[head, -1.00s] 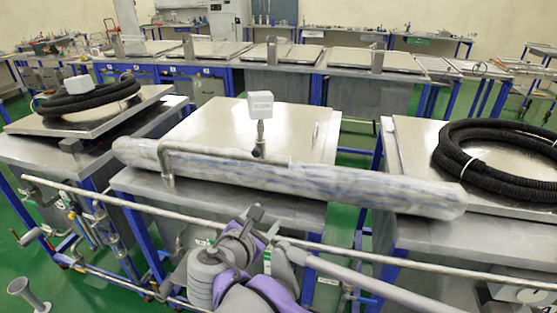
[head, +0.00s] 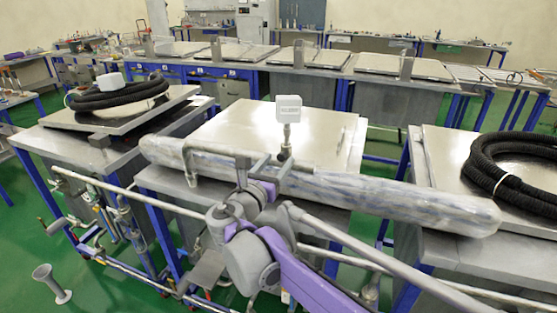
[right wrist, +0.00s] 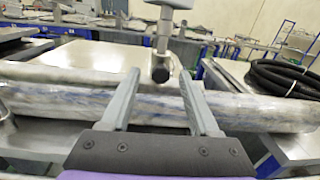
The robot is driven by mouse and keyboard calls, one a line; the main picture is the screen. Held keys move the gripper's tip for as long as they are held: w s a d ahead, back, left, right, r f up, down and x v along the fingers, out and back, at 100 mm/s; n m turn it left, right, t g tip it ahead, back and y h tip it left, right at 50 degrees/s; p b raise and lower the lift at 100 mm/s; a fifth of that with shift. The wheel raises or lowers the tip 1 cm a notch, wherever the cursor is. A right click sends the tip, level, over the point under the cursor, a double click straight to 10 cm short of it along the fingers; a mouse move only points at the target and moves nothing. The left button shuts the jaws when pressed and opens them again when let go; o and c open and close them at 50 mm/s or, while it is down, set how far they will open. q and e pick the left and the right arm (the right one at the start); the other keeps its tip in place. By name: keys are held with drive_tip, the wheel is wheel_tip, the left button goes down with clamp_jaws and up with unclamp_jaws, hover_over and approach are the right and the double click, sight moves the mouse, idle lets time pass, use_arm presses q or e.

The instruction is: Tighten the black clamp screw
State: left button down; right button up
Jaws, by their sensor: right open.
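The black clamp screw (right wrist: 160,73) shows in the right wrist view as a dark round knob. My right gripper (right wrist: 160,76) is open and empty. Its two fingers appear on either side of the screw, with gaps, and I cannot tell whether they reach it in depth. In the head view the right gripper (head: 253,161) is in front of the wrapped pipe. My left gripper is not in view.
A long plastic-wrapped pipe (head: 400,202) lies across the front of a metal lid (head: 250,133). A bent metal bar (head: 215,149) runs along it. Coiled black hoses lie on the left (head: 118,98) and right (head: 515,170) tables. A rail runs along the front.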

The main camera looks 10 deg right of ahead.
drive_tip(key=shift+w+d, duration=0.35)
drive_tip(key=shift+w, duration=0.05)
drive_tip(key=shift+c, duration=0.2)
clamp_jaws()
